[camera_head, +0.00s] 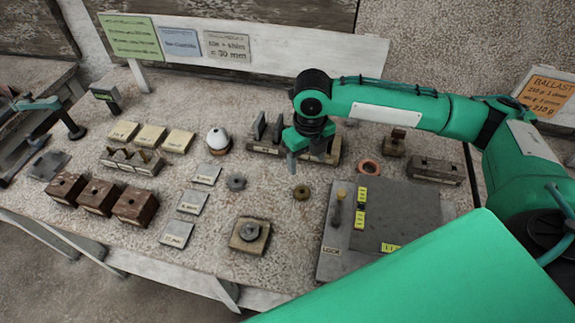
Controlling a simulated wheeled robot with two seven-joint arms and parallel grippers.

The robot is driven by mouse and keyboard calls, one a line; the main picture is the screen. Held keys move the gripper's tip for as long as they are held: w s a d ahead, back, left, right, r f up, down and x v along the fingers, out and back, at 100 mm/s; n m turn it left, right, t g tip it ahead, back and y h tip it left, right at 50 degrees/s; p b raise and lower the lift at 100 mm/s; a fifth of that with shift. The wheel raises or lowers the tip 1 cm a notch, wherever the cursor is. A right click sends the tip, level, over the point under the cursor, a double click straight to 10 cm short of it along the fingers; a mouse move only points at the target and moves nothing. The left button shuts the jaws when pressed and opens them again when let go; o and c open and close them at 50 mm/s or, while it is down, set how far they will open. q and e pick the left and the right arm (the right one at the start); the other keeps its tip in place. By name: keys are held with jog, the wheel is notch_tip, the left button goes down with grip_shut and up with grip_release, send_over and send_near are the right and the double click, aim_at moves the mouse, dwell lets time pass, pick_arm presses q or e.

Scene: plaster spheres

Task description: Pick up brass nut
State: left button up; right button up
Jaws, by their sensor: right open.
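A small brass-coloured ring (302,192), which looks like the brass nut, lies flat on the speckled bench top (275,215), left of the grey lock panel. My right gripper (303,160) points down above and behind it in the picture. It is open, and I see nothing between its fingers; the far finger is partly hidden against the slotted block behind. The gripper appears apart from the ring. A grey nut (236,182) lies left of the brass one, and a copper ring (369,167) lies to its right. My left gripper is out of view.
A grey panel marked LOCK (395,215) stands close on the right. A square block with a round grey part (249,235) is in front. Slotted blocks (265,137) stand behind the gripper. Small plates (191,202) and brown blocks (97,197) fill the left.

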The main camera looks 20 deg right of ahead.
jog(key=p, duration=0.1)
send_over(302, 188)
jog(key=s, duration=0.1)
notch_tip(302, 188, down, 8)
jog(key=shift+s+a+f, duration=0.1)
jog(key=shift+a+f+p, duration=0.15)
jog(key=shift+f+p, duration=0.8)
jog(key=shift+f, duration=1.7)
jog(key=c, duration=1.2)
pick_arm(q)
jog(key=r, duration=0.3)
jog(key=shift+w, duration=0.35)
pick_arm(e)
jog(key=shift+o, duration=0.2)
jog(key=shift+r, duration=0.1)
pick_arm(q)
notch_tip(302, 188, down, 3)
jog(key=b, duration=0.3)
pick_arm(e)
notch_tip(302, 188, up, 20)
